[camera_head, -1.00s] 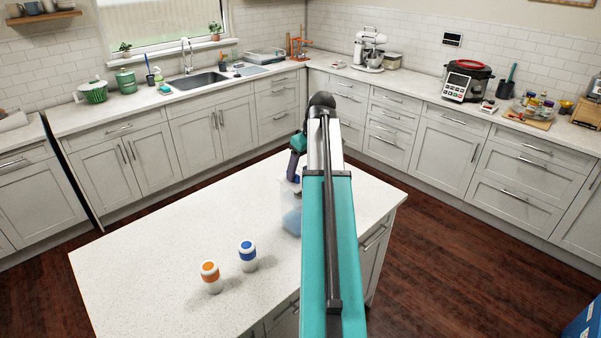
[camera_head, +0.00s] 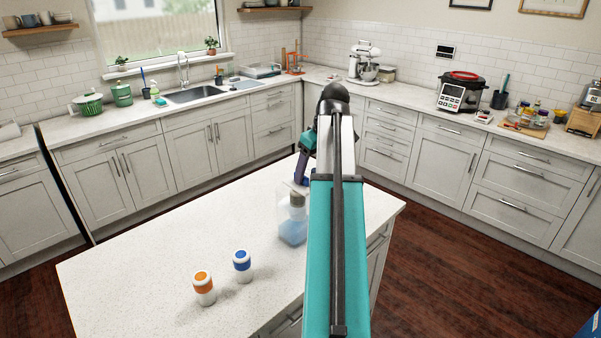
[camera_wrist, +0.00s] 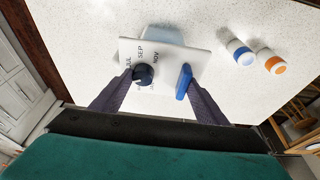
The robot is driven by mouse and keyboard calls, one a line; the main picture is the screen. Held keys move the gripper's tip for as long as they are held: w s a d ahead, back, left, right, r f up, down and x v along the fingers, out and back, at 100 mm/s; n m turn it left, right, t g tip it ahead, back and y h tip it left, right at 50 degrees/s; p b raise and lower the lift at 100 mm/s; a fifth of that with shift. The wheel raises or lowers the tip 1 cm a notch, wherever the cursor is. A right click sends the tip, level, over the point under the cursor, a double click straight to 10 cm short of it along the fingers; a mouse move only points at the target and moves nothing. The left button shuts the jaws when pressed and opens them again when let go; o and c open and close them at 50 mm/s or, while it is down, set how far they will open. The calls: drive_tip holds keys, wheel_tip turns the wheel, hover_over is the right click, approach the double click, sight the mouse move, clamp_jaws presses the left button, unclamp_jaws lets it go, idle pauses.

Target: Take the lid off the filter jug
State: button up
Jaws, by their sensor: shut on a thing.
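The filter jug (camera_head: 292,228) stands on the white island counter, clear with bluish contents and a grey insert showing at its top. The white lid (camera_wrist: 165,60) fills the middle of the wrist view, with month letters, a dark round knob and a blue flap. My gripper (camera_wrist: 160,88) is shut on the lid, one finger on each side of it. In the head view my gripper (camera_head: 302,170) is above the jug, mostly behind my arm, and the lid is hard to make out there. The jug's pale body (camera_wrist: 165,34) shows beyond the lid in the wrist view.
A white container with an orange band (camera_head: 204,290) and one with a blue band (camera_head: 242,267) stand on the island counter (camera_head: 140,265), left of the jug. The counter's left part is clear. Cabinets and a worktop with appliances line the walls behind.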

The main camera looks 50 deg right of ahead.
drive_tip(key=s+r+b, duration=0.1)
drive_tip(key=s+b, duration=0.2)
drive_tip(key=s, duration=0.8)
drive_tip(key=shift+w, duration=0.1)
